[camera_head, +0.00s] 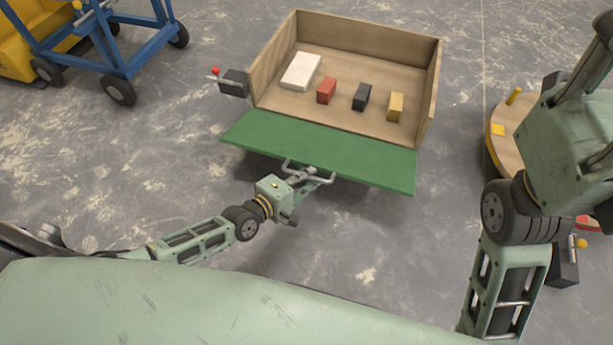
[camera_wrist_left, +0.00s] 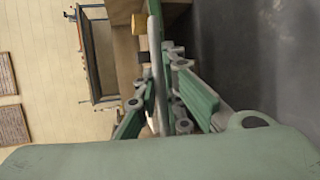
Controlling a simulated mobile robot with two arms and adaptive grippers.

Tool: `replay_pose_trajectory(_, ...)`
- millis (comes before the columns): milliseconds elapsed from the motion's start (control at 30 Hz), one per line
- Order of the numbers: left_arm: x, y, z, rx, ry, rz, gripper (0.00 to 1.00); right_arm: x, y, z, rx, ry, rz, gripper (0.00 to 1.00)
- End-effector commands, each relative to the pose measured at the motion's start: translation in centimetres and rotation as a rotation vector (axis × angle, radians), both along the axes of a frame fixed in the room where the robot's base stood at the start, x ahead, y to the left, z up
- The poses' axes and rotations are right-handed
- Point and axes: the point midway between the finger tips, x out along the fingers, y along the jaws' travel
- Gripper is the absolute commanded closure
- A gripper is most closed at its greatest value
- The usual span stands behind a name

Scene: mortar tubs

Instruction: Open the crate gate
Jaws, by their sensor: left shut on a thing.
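The wooden crate (camera_head: 345,38) stands open-topped in the upper middle of the head view. Its green gate (camera_head: 325,150) is swung outward and down from the crate's front edge, leaving the front open. A grey bar handle (camera_head: 325,180) runs along the gate's outer edge. My left gripper (camera_head: 306,174) is shut on this handle; its fingers partly hide the bar. In the left wrist view, the gate (camera_wrist_left: 158,45) appears nearly edge-on beyond the fingers of my left gripper (camera_wrist_left: 165,110). My right arm shows at the right of the head view, but its gripper is not visible.
Inside the crate lie a white block (camera_head: 300,71), a red block (camera_head: 326,90), a dark block (camera_head: 361,97) and a yellow block (camera_head: 396,107). A red-knobbed latch box (camera_head: 234,83) is at the crate's left. A blue cart (camera_head: 110,60) stands upper left; a round wooden stand (camera_head: 503,150) is right.

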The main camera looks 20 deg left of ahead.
Motion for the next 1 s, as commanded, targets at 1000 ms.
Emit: replay_pose_trajectory(1000,-3.9,1.9,1.2,-0.002,0.0,0.002,0.73,0.0,0.0,0.0,0.001,-0.002,0.0,0.6)
